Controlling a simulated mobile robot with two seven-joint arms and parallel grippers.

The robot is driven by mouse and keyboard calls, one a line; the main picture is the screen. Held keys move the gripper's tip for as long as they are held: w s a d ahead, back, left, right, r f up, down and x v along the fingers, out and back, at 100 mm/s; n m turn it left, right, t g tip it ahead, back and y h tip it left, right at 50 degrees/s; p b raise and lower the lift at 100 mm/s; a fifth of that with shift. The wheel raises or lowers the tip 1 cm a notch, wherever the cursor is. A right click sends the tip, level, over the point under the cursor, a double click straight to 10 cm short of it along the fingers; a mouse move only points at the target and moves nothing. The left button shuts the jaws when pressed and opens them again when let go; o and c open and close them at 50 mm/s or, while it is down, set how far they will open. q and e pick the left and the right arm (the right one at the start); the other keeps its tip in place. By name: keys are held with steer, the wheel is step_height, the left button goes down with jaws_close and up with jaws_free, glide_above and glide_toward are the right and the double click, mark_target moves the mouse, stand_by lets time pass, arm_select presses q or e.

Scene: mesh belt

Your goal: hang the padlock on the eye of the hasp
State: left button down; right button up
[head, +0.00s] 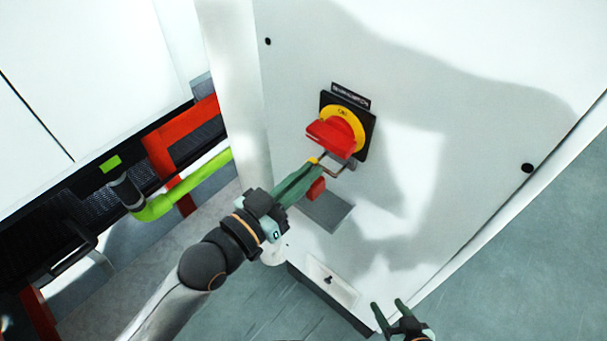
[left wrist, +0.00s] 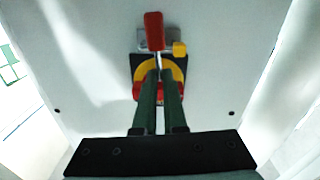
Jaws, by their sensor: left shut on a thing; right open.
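The red padlock (head: 317,189) hangs just below my left fingers in the head view. In the left wrist view its red body (left wrist: 153,30) shows beyond the fingertips, with the metal shackle (left wrist: 159,62) between them. My left gripper (head: 316,166) is shut on the padlock, close under the switch. A thin metal hasp (head: 348,163) sticks out below the switch handle, beside the fingertips. A small yellow piece (head: 314,160) shows at the fingertips. Whether the shackle passes through the eye cannot be told. My right gripper (head: 388,318) is open and empty at the lower right.
The rotary switch has a red handle (head: 330,134) and yellow ring (head: 350,122) on a black plate. It is mounted on a white cabinet door (head: 460,160). A grey rectangle (head: 327,211) lies lower on the door. Orange beams (head: 178,137) and a green pipe (head: 185,190) stand left.

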arm_select(q)
steer(key=shift+x, duration=1.4)
steer(key=shift+f+b, duration=0.6)
steer(key=shift+f, duration=0.5)
